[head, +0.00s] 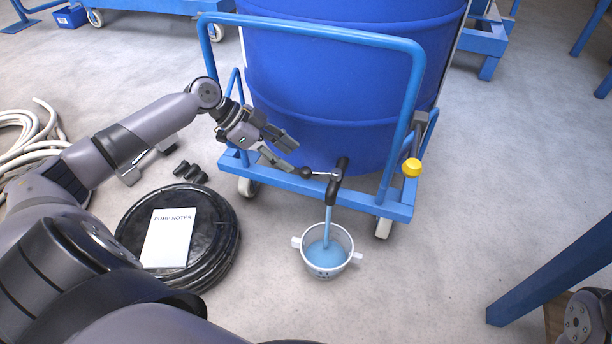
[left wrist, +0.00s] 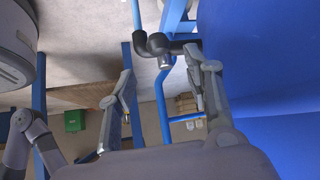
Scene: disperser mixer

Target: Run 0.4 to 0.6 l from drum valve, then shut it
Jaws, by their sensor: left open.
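In the left wrist view, the dark valve (left wrist: 155,45) shows beyond the open fingers. My right gripper is not in view.
A black hose coil (head: 220,245) with a sheet marked PUMP NOTES (head: 168,238) lies left of the vessel. A yellow knob (head: 412,167) is on the frame's right. A blue beam (head: 560,270) stands at lower right. Floor right of the vessel is clear.

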